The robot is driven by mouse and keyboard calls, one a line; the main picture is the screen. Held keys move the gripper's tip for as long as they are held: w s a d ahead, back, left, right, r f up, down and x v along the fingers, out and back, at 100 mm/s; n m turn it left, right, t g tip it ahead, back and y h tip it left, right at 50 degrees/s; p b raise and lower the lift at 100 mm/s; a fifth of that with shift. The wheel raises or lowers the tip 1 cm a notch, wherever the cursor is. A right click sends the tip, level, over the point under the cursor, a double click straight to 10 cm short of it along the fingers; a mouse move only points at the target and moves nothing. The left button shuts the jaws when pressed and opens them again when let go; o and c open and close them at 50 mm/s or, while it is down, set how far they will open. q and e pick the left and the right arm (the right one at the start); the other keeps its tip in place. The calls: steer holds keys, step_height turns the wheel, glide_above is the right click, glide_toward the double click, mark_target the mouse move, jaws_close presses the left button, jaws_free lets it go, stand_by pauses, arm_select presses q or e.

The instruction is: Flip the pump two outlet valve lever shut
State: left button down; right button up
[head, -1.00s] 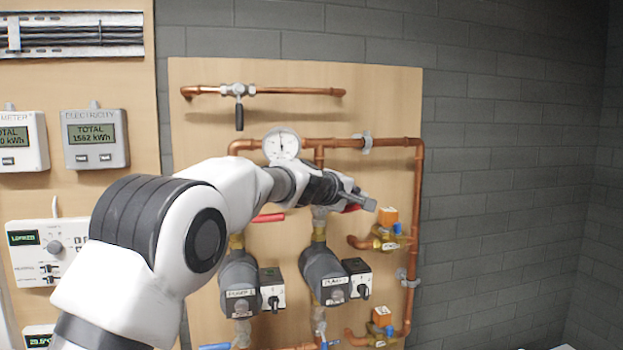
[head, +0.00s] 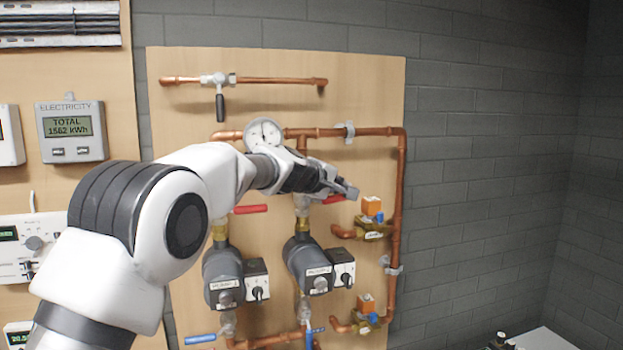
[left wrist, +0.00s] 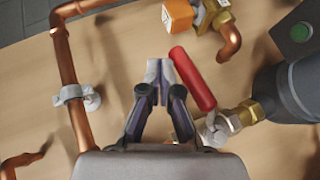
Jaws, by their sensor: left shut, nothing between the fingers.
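The pump two outlet valve has a red lever (head: 333,199), partly hidden behind my left gripper in the head view. The lever (left wrist: 193,78) shows whole in the left wrist view and lies roughly crosswise to its pipe. Its silver valve body (left wrist: 215,130) joins a brass fitting and the dark pump. My left gripper (head: 352,192) is shut and empty, in front of the board by the lever's free end. In the left wrist view its closed fingertips (left wrist: 160,72) are close beside the lever; I cannot tell whether they touch. My right gripper is not in view.
Pump two (head: 308,265) hangs below the valve, with pump one (head: 223,277) to its left. Pump one's red lever (head: 250,209) points right. A round gauge (head: 263,133), copper pipes (head: 401,190) and an orange-capped valve (head: 372,206) surround the gripper.

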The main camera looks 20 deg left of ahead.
arm_select(q)
steer(key=r+p, duration=0.1)
steer(key=r, duration=0.2)
steer(key=r+p, duration=0.1)
steer(key=shift+w+a+r+p, duration=0.2)
steer(key=shift+a+p, duration=0.15)
steer(key=s+d+r+b, duration=0.1)
steer(key=s+d+r, duration=0.1)
steer(key=s+r, duration=0.3)
step_height(320, 180, up, 2)
steer(key=shift+d+r+b, duration=0.1)
steer(key=shift+d+b, duration=0.05)
steer(key=shift+b, duration=0.2)
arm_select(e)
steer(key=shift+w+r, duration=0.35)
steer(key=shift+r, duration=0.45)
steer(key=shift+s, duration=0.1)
